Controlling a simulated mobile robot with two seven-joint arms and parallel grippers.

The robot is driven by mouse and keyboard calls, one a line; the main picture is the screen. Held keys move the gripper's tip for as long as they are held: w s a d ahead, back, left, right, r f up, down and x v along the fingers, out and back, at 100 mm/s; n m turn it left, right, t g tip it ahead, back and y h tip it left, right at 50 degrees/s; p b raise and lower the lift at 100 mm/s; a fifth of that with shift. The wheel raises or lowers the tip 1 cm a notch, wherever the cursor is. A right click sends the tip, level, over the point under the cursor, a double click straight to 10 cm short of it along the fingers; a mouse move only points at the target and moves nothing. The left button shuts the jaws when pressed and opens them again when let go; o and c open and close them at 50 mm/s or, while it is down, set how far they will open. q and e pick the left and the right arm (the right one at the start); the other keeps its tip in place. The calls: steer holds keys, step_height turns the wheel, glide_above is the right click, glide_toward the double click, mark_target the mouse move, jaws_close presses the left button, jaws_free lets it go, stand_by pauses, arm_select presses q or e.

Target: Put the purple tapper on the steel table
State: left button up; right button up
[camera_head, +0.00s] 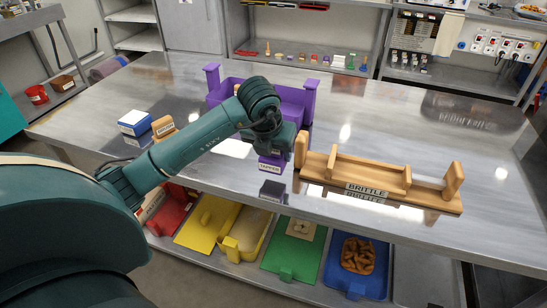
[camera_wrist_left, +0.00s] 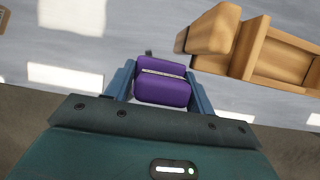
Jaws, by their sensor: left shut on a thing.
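The purple tapper (camera_head: 270,163), a small purple block with a white label, is between the fingers of my left gripper (camera_head: 272,156) in the head view. In the left wrist view the tapper (camera_wrist_left: 163,82) sits between the two blue fingers of the left gripper (camera_wrist_left: 162,85), which is shut on it. The tapper is over the front part of the steel table (camera_head: 225,167). A reflection shows just below it, and I cannot tell whether it touches the surface. My right gripper is not in view.
A wooden tray labelled brittle (camera_head: 375,185) stands close to the right of the tapper; it also shows in the wrist view (camera_wrist_left: 262,48). A purple tray (camera_head: 228,88) stands behind my left arm. A blue and white block (camera_head: 134,122) is at left. The table's far right is clear.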

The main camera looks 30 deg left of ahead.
mark_target(273, 161)
arm_select(q)
steer(key=shift+f, duration=1.75)
steer(key=shift+f, duration=0.15)
steer(key=o, duration=1.1)
steer(key=shift+c, duration=0.2)
